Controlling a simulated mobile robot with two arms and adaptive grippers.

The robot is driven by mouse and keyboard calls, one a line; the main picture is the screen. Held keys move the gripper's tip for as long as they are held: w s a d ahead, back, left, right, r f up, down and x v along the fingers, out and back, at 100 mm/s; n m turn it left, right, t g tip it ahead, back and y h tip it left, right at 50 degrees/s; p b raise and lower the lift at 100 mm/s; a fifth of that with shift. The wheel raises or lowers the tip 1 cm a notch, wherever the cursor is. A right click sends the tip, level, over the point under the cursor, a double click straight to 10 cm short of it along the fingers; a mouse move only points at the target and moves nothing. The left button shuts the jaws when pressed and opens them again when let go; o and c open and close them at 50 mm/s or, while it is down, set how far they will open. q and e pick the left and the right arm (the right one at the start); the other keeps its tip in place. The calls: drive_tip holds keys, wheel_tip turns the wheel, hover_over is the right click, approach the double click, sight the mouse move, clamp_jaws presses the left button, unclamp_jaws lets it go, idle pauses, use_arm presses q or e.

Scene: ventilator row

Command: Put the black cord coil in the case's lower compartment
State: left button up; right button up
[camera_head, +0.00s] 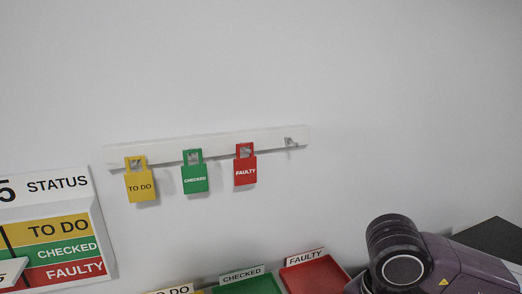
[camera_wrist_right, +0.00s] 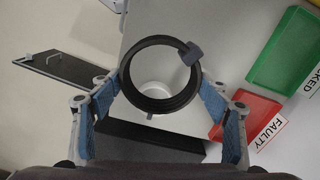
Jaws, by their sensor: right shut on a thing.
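The black cord coil (camera_wrist_right: 140,103) is a round ring with a small dark block at its upper right. My right gripper (camera_wrist_right: 160,96) is shut on it, with blue-padded fingers at its left and right sides in the right wrist view. A white round thing shows through the coil's opening; I cannot tell what it is. No case with a lower compartment can be made out for sure. My left gripper is in neither view.
A red tray (camera_wrist_right: 243,113) marked FAULTY and a green tray (camera_wrist_right: 285,50) marked CHECKED lie right of the coil. A dark flat panel with a handle (camera_wrist_right: 62,70) is at the left. Yellow, green and red tags hang on a white wall rail (camera_head: 220,143).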

drive_tip(key=n, duration=0.3)
drive_tip(key=d+f+n, duration=0.1)
drive_tip(key=n, duration=0.3)
drive_tip(key=s+d+f+n, duration=0.1)
drive_tip(key=n, duration=0.3)
drive_tip(key=shift+w+r, duration=0.1)
